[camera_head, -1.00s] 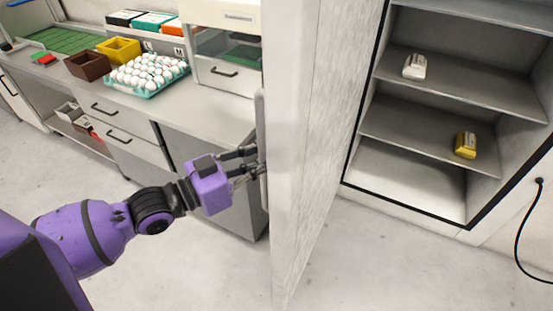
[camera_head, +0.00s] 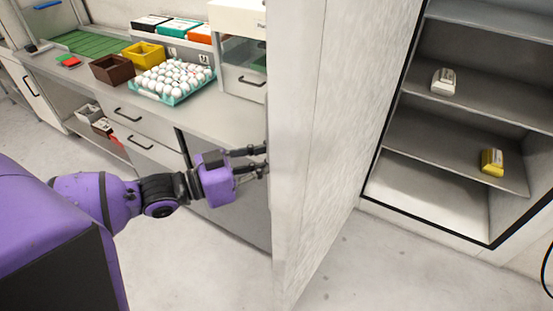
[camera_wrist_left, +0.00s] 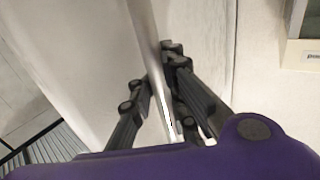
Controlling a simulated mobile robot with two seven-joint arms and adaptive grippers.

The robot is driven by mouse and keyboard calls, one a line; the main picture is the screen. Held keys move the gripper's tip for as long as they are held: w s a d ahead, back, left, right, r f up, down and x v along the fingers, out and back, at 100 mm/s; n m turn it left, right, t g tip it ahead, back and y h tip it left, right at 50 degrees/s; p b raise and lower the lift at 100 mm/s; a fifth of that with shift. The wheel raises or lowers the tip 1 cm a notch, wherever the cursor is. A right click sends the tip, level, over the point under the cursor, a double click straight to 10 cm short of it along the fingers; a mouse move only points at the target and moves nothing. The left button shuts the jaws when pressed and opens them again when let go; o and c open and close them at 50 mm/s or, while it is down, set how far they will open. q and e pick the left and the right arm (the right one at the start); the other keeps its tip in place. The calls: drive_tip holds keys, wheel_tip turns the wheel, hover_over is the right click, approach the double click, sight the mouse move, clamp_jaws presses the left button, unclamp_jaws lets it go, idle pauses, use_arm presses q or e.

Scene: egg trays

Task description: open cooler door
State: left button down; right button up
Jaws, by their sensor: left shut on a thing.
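The cooler door (camera_head: 325,130) stands wide open in the head view, swung out toward me. The cooler's inside with its shelves (camera_head: 455,140) shows to the right of it. My left gripper (camera_head: 266,161) is at the left face of the door. In the left wrist view its fingers (camera_wrist_left: 172,105) are closed around the long pale bar of the door handle (camera_wrist_left: 150,55). In the head view the handle is mostly hidden at the door's edge. My right gripper is in neither view.
A white carton (camera_head: 443,82) and a yellow carton (camera_head: 491,161) lie on cooler shelves. Left of the door is a counter (camera_head: 205,118) with an egg tray (camera_head: 170,97), a yellow bin (camera_head: 144,55) and a brown bin (camera_head: 112,70). The floor (camera_head: 350,270) beside the open door is clear.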

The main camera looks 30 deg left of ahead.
use_arm(q)
drive_tip(key=shift+s+f, duration=0.2)
drive_tip(key=shift+f, duration=0.15)
drive_tip(key=c, duration=2)
unclamp_jaws()
drive_tip(key=shift+o, duration=1.4)
drive_tip(key=shift+s+a+r, duration=0.15)
drive_tip(key=shift+s+r, duration=0.1)
drive_tip(key=shift+r, duration=0.05)
drive_tip(key=shift+w, duration=0.2)
drive_tip(key=v, duration=1.2)
drive_tip(key=shift+s, duration=0.1)
